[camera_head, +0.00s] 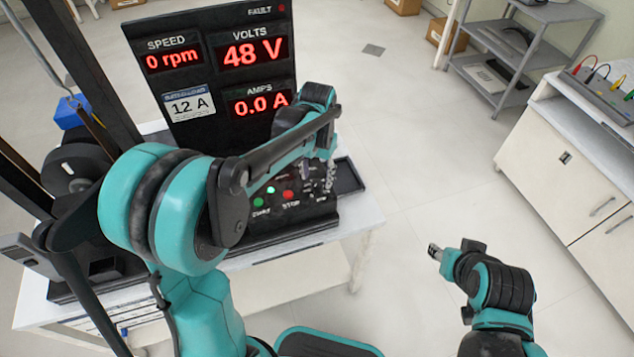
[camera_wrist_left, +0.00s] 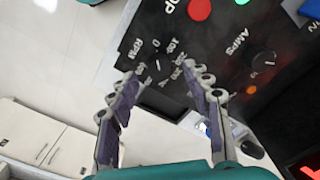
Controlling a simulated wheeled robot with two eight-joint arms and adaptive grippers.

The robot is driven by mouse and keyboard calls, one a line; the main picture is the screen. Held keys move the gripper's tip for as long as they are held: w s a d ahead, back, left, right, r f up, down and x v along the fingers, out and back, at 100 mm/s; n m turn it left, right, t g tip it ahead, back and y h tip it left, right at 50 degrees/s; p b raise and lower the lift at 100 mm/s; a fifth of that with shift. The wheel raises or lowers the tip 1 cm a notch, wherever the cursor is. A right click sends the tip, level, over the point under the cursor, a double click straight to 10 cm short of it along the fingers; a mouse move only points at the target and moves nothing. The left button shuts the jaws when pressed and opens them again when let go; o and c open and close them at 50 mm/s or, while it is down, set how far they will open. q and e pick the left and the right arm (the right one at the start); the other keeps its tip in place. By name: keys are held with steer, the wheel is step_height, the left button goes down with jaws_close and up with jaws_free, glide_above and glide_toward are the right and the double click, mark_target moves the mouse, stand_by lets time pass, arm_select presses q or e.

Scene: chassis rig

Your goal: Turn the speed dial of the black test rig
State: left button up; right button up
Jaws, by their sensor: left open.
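The black test rig (camera_head: 290,222) stands on a white table, with its display panel (camera_head: 213,75) reading 0 rpm, 48 V and 0.0 A. The speed dial (camera_wrist_left: 158,68), a small black knob with RPM marks around it, shows in the left wrist view between the fingertips. My left gripper (camera_wrist_left: 164,74) is open, one finger on each side of the dial; I cannot tell whether they touch it. In the head view my left gripper (camera_head: 325,174) is at the rig's right side and hides the dial. My right gripper (camera_head: 435,252) is over the floor, its jaws too small to read.
The AMPS dial (camera_wrist_left: 263,62) and red STOP button (camera_wrist_left: 200,8) are close to my left gripper. A green START button (camera_head: 259,202) is on the rig's front. A black tray (camera_head: 348,177) lies beside the rig. A white cabinet (camera_head: 565,160) stands right, with open floor between.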

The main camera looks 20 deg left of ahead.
mark_target(317, 185)
arm_select(q)
steer(key=shift+f+b, duration=0.35)
steer(key=shift+f, duration=0.9)
jaws_close()
